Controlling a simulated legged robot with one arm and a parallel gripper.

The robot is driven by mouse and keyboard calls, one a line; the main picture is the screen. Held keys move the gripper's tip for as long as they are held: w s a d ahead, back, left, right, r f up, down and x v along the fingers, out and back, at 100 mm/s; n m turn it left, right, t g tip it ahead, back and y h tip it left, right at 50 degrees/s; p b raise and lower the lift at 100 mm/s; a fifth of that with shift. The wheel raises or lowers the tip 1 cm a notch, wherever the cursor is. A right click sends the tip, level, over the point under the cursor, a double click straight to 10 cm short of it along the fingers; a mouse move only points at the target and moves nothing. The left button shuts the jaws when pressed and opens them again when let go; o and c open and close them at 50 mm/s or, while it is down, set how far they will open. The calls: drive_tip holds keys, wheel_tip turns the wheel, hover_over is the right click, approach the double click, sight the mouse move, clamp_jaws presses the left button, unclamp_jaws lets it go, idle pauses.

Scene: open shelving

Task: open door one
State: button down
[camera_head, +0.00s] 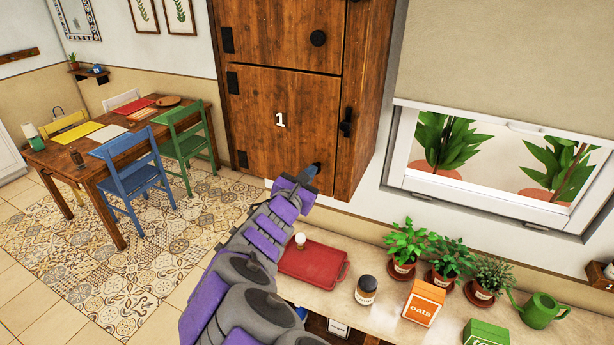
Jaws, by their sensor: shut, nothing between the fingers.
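Door one (275,125) is the brown wooden cabinet door marked with a white "1". Black hinges show on its left edge, and it looks closed. A black latch or handle (346,123) sits at its right edge. My gripper (309,173) is shut and empty at the door's lower right corner. A dark round knob (318,167) shows right by the gripper's tip and is partly hidden by it. I cannot tell whether they touch. My purple and grey arm reaches up from the bottom of the view.
Another wooden door (280,30) with a black knob is above. Below is a counter (335,262) with a red tray (313,264), a jar (366,290), an oats box (423,302) and potted plants (452,260). A dining table (90,150) with chairs stands left. The tiled floor between is open.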

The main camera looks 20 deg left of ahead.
drive_tip(key=shift+w+d+f, duration=0.1)
drive_tip(key=shift+w+d, duration=0.1)
drive_tip(key=shift+d, duration=0.05)
